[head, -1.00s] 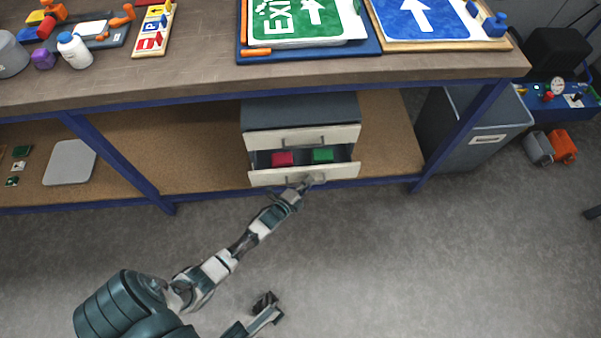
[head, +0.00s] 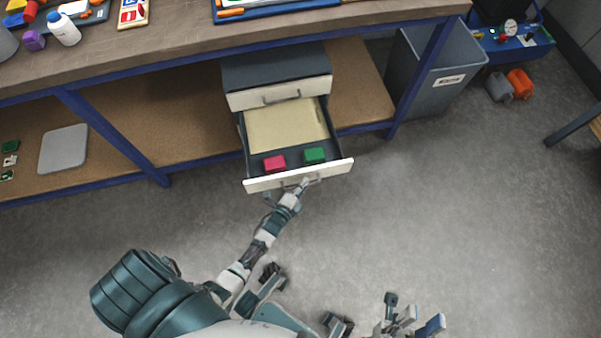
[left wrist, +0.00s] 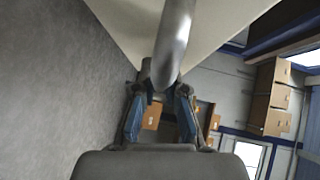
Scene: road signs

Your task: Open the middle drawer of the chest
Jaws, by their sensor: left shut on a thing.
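The chest (head: 275,70) has a dark top and pale drawer fronts, and stands on the shelf under the bench. Its top drawer (head: 250,100) is shut. The drawer below it (head: 322,174) is pulled well out, with a red block (head: 274,163) and a green block (head: 315,155) near its front. Anything lower is hidden. My left gripper (head: 302,185) is shut on this drawer's handle (head: 314,178). The left wrist view shows the grey handle bar (left wrist: 176,40) at the fingertips (left wrist: 163,88). My right gripper (head: 411,318) is low in the head view, away from the chest; its jaw state is unclear.
The wooden workbench (head: 170,58) overhangs the chest, with blue legs (head: 112,136) on both sides. A grey bin (head: 433,72) stands right of it. A grey plate (head: 64,148) lies on the shelf at left. The floor (head: 450,210) in front and to the right is clear.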

